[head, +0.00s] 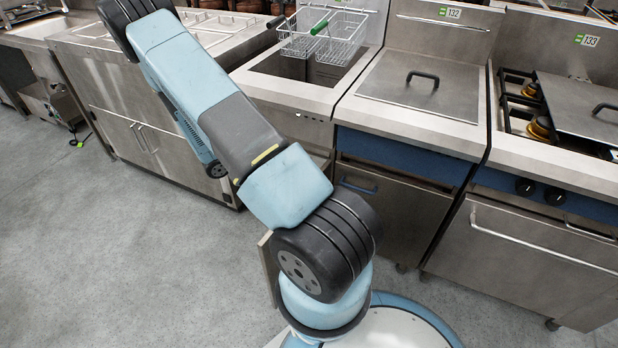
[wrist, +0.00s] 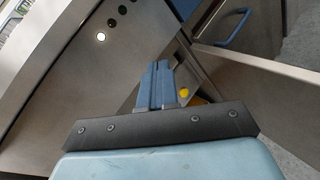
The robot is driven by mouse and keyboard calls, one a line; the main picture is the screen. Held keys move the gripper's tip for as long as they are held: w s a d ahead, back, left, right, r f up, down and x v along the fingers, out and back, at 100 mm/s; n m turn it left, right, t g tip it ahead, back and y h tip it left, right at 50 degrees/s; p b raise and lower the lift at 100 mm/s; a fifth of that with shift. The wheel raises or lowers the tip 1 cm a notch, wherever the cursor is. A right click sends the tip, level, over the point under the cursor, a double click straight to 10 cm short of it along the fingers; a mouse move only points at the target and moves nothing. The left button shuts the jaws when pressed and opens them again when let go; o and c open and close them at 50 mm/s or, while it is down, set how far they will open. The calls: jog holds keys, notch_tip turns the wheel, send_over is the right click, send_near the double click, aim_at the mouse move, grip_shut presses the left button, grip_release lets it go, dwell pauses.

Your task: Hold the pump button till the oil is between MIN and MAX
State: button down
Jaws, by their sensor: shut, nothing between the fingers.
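In the wrist view my gripper (wrist: 158,66) has its blue fingers shut together, with nothing between them. It is in front of the steel front of a fryer (wrist: 75,85); I cannot tell whether the fingertips touch anything. A lit white round spot (wrist: 101,37) is on that panel, up and left of the fingertips, with dark round spots (wrist: 112,22) beside it. I cannot tell which is the pump button. In the head view the open fryer (head: 280,93) holds wire baskets; no oil or MIN and MAX marks can be made out. My gripper is not visible there.
A yellow knob-like part (wrist: 184,92) shows right of my fingers in a gap below the panel. A blue handle (wrist: 233,28) is at upper right. In the head view a lidded unit (head: 420,85) and a burner range (head: 545,170) stand right. Grey floor (head: 120,270) is clear at left.

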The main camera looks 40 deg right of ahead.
jog(key=s+d+f+n+t, duration=0.1)
jog(key=f+n+t, duration=0.4)
jog(key=f, duration=0.7)
jog(key=s+d+f+n+t, duration=0.2)
jog(key=f+n, duration=0.5)
jog(key=f, duration=0.6)
jog(key=d+t, duration=0.1)
jog(key=t, duration=0.1)
jog(key=shift+s+f+t+h, duration=0.25)
jog(key=shift+s+t+h, duration=0.05)
jog(key=shift+t, duration=0.1)
jog(key=x, duration=1.4)
jog(key=shift+d, duration=0.1)
